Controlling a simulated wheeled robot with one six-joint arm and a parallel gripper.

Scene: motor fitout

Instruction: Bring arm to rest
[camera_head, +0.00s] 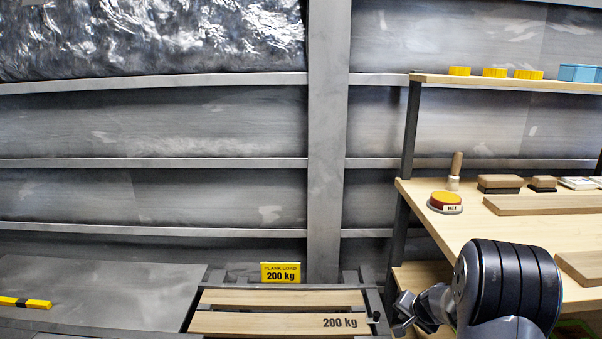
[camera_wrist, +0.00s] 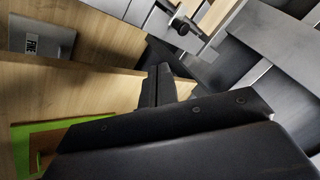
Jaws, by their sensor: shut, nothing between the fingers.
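My gripper (camera_head: 404,312) shows low in the head view, just left of the wooden workbench and right of the planks. My dark, ribbed arm covers the bench's lower front. In the wrist view my gripper (camera_wrist: 160,76) has its dark fingers closed together with nothing between them. The fingertips appear apart from the wooden surfaces around them.
The workbench (camera_head: 470,225) holds a round wax tin (camera_head: 445,203), a brush (camera_head: 455,172) and wooden blocks (camera_head: 499,184). Wooden planks (camera_head: 275,322) marked 200 kg lie left of my gripper. A ribbed grey wall stands behind.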

